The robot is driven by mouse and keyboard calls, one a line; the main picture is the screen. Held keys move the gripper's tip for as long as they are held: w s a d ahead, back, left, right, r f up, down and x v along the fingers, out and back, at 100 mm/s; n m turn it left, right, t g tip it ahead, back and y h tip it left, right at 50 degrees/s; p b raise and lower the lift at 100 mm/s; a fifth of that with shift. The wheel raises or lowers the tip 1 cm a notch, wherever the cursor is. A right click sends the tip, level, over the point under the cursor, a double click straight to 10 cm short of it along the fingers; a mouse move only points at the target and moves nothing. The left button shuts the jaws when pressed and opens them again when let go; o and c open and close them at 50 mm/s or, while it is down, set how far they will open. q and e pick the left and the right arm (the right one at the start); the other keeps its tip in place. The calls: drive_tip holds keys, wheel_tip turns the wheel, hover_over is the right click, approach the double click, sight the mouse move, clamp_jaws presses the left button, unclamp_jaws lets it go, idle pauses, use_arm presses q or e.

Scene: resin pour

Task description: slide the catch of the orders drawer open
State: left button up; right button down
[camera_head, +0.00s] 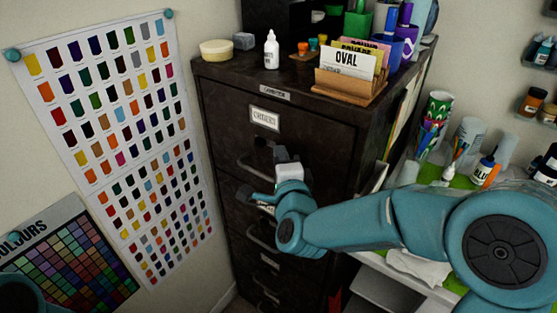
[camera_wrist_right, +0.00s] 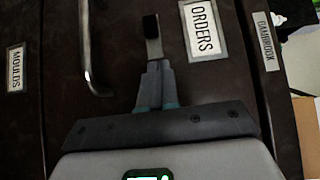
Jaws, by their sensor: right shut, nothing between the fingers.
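The orders drawer (camera_head: 230,125) is the top drawer of a dark filing cabinet and looks closed. Its white ORDERS label (camera_head: 264,118) also shows in the right wrist view (camera_wrist_right: 202,28). Its metal bar handle (camera_wrist_right: 86,45) is below the label. My right gripper (camera_head: 266,148) is shut and empty, its fingertips (camera_wrist_right: 151,28) in front of the drawer face between label and handle. My left gripper is out of view.
A MOULDS label (camera_wrist_right: 15,68) marks the drawer below. On the cabinet top are a white bottle (camera_head: 271,50), a card holder (camera_head: 348,85) and pen cups. A colour chart (camera_head: 110,130) hangs on the left wall. A cluttered shelf (camera_head: 425,265) stands to the right.

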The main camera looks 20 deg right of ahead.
drive_tip(key=shift+f, duration=0.15)
drive_tip(key=s+a+b, duration=0.1)
drive_tip(key=s+b, duration=0.2)
drive_tip(key=s, duration=0.7)
drive_tip(key=s+d+f+n+g, duration=0.1)
drive_tip(key=d+f+n+g, duration=0.2)
drive_tip(key=f, duration=1.2)
drive_tip(key=s+d+f+n+g, duration=0.1)
drive_tip(key=d+f+g, duration=0.3)
drive_tip(key=f, duration=1.1)
drive_tip(key=s+a+f+n+g+y, duration=0.3)
drive_tip(key=s+a+f+n+g, duration=0.2)
drive_tip(key=s, duration=0.4)
drive_tip(key=s+a+f+n+g+y, duration=0.3)
drive_tip(key=s+a+f+n+g, duration=0.2)
drive_tip(key=s+f+n, duration=0.3)
drive_tip(key=shift+s+f, duration=0.8)
drive_tip(key=shift+s, duration=0.05)
